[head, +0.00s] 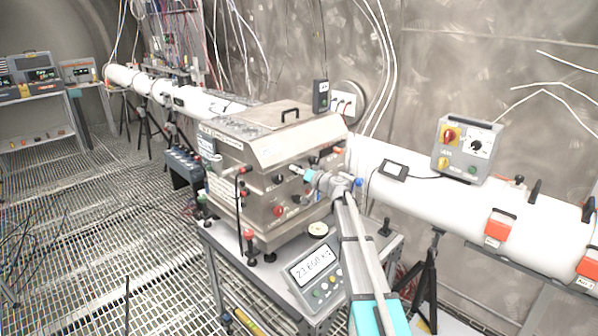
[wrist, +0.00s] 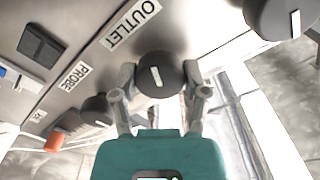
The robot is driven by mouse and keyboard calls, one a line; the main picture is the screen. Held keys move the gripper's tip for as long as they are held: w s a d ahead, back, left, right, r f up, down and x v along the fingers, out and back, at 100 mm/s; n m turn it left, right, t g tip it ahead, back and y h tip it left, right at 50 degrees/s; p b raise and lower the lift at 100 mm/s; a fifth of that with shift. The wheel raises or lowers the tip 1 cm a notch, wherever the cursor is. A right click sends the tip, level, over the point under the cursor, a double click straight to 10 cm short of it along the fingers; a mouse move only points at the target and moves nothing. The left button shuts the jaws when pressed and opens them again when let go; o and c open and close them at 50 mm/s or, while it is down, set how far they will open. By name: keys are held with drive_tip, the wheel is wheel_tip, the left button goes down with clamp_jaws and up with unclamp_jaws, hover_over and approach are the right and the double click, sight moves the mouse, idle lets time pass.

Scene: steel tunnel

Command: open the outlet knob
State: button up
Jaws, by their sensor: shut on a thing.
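The outlet knob (wrist: 158,75) is a round black knob with a white line mark, just beside the "OUTLET" label (wrist: 131,22) in the wrist view. My gripper (wrist: 160,88) has its two grey fingers on either side of this knob and is shut on it. In the head view my gripper (head: 318,180) reaches the right part of the steel machine's front panel (head: 270,192). The knob itself is hidden or too small to tell there.
A "PROBE" label (wrist: 76,77) and another dark knob (wrist: 95,107) lie left of the outlet knob. A larger black knob (wrist: 272,14) is at upper right. A white pipe (head: 440,198) runs right.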

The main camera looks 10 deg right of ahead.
drive_tip(key=shift+w+d, duration=0.1)
drive_tip(key=shift+w, duration=0.05)
idle(0.3)
drive_tip(key=o, duration=1.1)
drive_tip(key=shift+o, duration=0.2)
drive_tip(key=v, duration=1.2)
